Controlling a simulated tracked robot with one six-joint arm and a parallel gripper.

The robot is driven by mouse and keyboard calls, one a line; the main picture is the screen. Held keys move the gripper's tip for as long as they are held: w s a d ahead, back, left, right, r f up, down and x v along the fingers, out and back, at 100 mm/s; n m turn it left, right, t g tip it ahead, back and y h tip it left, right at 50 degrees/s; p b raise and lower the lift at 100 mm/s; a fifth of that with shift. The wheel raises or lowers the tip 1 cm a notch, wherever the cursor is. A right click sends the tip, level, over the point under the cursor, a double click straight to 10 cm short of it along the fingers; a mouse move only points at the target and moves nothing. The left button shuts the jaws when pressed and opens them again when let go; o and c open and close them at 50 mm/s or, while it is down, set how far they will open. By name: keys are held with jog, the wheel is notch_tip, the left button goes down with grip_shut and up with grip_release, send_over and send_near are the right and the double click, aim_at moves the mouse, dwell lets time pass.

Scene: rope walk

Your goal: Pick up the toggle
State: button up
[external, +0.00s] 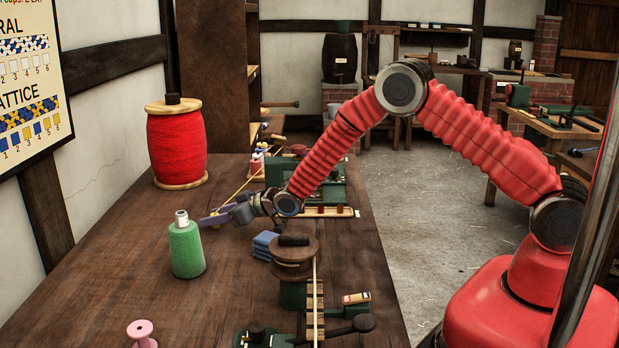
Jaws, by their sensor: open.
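My gripper (219,214) is at the end of the red arm, low over the dark wooden bench (110,270). It is open, with a purplish flat piece at its tip; I cannot tell whether this is a finger or a separate thing. I cannot pick out the toggle with certainty; it may be small or hidden behind the gripper. A green spool (186,250) stands upright just in front of and left of the gripper. Stacked blue blocks (265,245) lie to the right of the gripper, nearer the camera.
A large red spool (177,150) stands at the back left. A pink spool (141,335) is at the front. A brown reel (295,258) with a rope and green machinery (262,338) fill the right side. The bench's left front is mostly clear.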

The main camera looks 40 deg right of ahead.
jog(key=shift+c, duration=0.4)
grip_shut()
